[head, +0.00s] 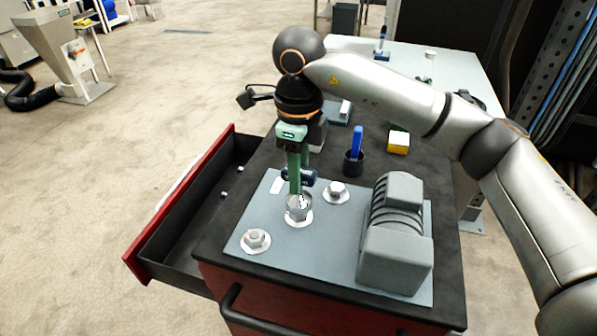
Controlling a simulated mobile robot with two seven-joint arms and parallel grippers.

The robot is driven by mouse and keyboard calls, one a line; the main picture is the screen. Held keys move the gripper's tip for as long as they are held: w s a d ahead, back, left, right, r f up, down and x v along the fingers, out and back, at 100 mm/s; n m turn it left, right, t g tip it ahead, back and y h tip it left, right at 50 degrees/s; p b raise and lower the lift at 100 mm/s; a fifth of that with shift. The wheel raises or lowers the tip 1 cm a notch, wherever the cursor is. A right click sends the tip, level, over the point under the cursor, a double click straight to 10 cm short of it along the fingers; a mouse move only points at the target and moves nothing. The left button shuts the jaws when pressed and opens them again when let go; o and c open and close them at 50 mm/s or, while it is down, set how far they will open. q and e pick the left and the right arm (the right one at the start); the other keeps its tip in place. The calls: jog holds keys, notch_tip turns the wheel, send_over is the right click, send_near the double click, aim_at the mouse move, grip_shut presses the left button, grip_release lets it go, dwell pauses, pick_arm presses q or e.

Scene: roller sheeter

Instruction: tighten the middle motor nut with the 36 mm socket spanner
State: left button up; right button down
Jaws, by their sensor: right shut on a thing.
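A grey motor (395,245) is mounted on a light blue-grey plate (330,262) on top of the cabinet. Three nuts on washers stand along the plate: a near-left nut (256,239), a far-right nut (337,190), and a middle one, whose washer (299,221) shows under the socket. My right gripper (297,180) points down over the middle nut, its green fingers shut on the dark-handled socket spanner (299,204). The spanner's metal socket stands at the middle nut and hides it. I cannot tell how fully it is seated. My left gripper is not in view.
An open, red-fronted drawer (190,195) juts out at the left with small parts inside. Behind the plate stand a dark cup (353,163) with a blue tool and a yellow-and-white block (398,141). A pale table (440,75) lies behind.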

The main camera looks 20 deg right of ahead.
jog(key=shift+r+p, duration=1.65)
jog(key=shift+r, duration=0.95)
jog(key=shift+f, duration=0.1)
